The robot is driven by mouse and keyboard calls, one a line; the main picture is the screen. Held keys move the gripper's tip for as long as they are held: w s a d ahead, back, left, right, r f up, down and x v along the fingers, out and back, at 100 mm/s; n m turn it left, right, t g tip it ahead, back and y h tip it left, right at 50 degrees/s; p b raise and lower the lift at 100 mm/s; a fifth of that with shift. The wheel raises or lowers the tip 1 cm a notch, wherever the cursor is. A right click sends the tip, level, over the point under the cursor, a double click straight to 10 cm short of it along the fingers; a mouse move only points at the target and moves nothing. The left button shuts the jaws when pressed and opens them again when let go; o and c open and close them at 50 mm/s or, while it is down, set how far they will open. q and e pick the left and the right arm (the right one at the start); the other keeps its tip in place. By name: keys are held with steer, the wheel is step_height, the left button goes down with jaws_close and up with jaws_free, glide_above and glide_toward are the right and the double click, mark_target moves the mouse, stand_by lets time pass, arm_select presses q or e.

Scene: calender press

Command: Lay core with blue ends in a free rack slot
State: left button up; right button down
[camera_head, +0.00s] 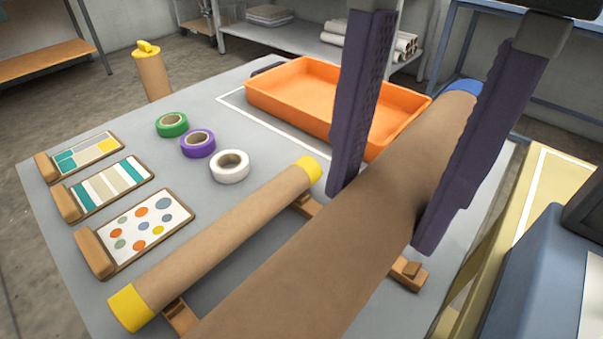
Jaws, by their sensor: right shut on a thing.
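The core with blue ends (300,265) is a thick brown tube running from the bottom edge up to the right. Its blue far end (462,87) shows; its near end is out of frame. My right gripper (388,216) comes down from the top with a dark finger on each side of the tube and is shut on it. The tube appears above the rack, whose wooden rests (407,274) show beside and below it. A core with yellow ends (225,240) lies on the rack to the left. The held tube hides much of the rack. My left gripper is not in view.
An orange tray (285,103) stands at the back of the grey table (225,85). Green (171,125), purple (197,144) and white (230,166) tape rolls and three patterned sample boards (150,230) lie left. A yellow-topped tube (152,75) stands behind.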

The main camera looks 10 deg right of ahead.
mark_target(392, 221)
step_height(392, 221, down, 16)
steer(key=b, duration=0.4)
steer(key=shift+s+d+f, duration=0.1)
steer(key=shift+s+f, duration=0.05)
steer(key=shift+f, duration=0.35)
steer(key=shift+f, duration=0.2)
steer(key=shift+c, duration=1.5)
jaws_free()
steer(key=shift+w+d+r+p, duration=0.25)
steer(key=shift+r+p, duration=0.25)
steer(key=shift+r, duration=1.55)
steer(key=shift+w+d+r+p, duration=0.2)
steer(key=shift+r+p, duration=0.3)
steer(key=shift+r, duration=1.55)
steer(key=shift+w+d+r+p, duration=0.2)
steer(key=shift+r+p, duration=0.3)
steer(key=shift+r, duration=1.55)
